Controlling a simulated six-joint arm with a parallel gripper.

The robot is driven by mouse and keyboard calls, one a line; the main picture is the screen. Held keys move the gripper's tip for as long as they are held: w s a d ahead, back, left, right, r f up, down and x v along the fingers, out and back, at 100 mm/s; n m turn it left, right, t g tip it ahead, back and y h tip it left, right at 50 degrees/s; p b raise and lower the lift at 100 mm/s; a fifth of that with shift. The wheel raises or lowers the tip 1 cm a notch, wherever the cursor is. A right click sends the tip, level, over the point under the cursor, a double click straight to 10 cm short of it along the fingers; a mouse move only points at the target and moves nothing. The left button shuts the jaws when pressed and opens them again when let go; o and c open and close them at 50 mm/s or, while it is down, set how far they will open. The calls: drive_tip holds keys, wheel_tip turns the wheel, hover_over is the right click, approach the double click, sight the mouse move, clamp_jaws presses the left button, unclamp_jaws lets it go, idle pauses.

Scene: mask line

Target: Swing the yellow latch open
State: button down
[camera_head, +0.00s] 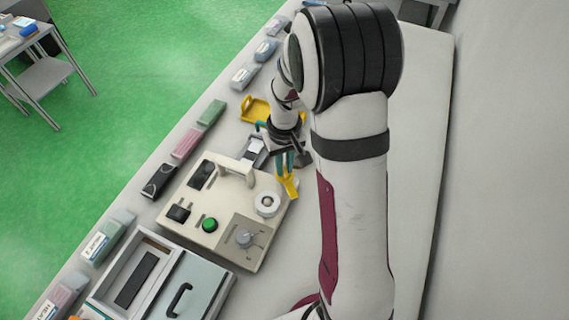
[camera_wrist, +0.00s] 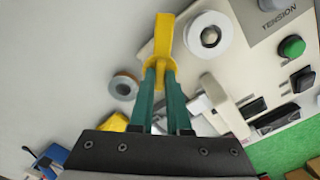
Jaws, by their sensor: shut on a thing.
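The yellow latch (camera_head: 288,188) sits at the right edge of the beige machine (camera_head: 228,187), close to the white roll (camera_head: 267,203). In the wrist view the latch (camera_wrist: 165,35) runs up from between my teal fingertips, beside the white roll (camera_wrist: 208,24). My gripper (camera_head: 284,166) comes down over the latch from above. In the wrist view my gripper (camera_wrist: 160,76) is shut on the latch's near end. The fingers partly cover that end, and the latch's pivot is not clear.
The machine carries a green button (camera_head: 209,225), a dial (camera_head: 245,238) and a pale upright lever (camera_head: 250,174). A yellow tray (camera_head: 255,108) lies behind. A box with a black-handled lid (camera_head: 200,285) stands in front. The grey table right of the machine is clear.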

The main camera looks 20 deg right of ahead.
drive_tip(key=n, duration=0.8)
drive_tip(key=shift+n, duration=0.6)
drive_tip(key=c, duration=0.9)
unclamp_jaws()
wheel_tip(320, 180, up, 16)
drive_tip(key=shift+f, duration=0.1)
